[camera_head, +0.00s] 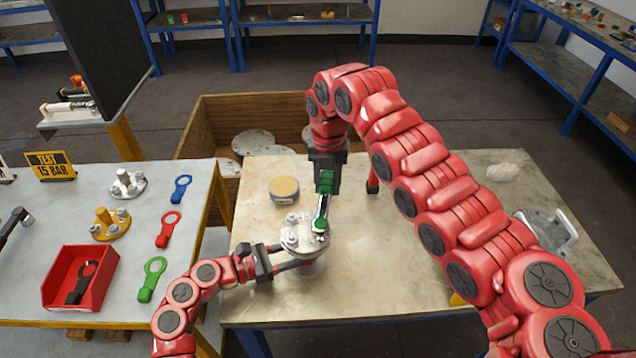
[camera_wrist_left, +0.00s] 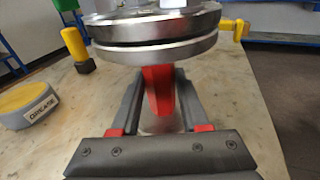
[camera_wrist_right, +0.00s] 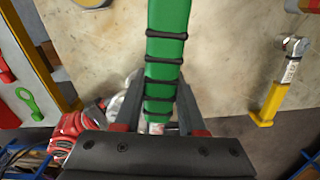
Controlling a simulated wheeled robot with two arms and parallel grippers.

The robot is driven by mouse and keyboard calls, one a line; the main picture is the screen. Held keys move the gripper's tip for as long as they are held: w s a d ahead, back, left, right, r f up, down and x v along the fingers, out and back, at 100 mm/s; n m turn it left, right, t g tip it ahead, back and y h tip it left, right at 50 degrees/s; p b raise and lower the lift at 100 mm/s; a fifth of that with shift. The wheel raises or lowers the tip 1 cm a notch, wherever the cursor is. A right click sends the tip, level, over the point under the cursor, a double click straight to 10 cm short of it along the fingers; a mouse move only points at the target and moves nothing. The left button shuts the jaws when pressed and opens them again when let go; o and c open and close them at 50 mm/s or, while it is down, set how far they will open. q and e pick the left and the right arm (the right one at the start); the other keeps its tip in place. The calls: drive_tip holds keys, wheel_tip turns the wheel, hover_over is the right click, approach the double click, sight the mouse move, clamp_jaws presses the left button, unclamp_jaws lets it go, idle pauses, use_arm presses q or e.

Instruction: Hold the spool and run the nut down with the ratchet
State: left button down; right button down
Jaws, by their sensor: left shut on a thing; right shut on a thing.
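The spool is a grey steel piece with a bolted round flange (camera_head: 303,236) near the front left of the pale bench. My left gripper (camera_head: 285,263) is shut on it just below the flange. In the left wrist view two flange discs (camera_wrist_left: 155,40) lie face to face above my fingers, with a red part between them. The ratchet (camera_head: 322,208) has a green handle and a metal head. My right gripper (camera_head: 327,165) is shut on the handle, which also shows in the right wrist view (camera_wrist_right: 165,60). The ratchet head is over the flange's right edge; the nut under it is hidden.
A yellow-lidded tin (camera_head: 284,188) stands behind the spool. A handled metal plate (camera_head: 550,232) and white cloth (camera_head: 502,171) lie at the right. A side table holds a red bin (camera_head: 82,280) and coloured wrenches (camera_head: 152,277). A wooden crate (camera_head: 245,108) stands behind.

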drive_tip(key=d+r+m, duration=0.2)
drive_tip(key=r, duration=0.1)
drive_tip(key=s+d+r, duration=0.1)
drive_tip(key=r, duration=0.1)
drive_tip(key=shift+m, duration=0.4)
idle(0.6)
use_arm(q)
drive_tip(key=shift+c, duration=1.6)
unclamp_jaws()
drive_tip(key=shift+a, duration=0.1)
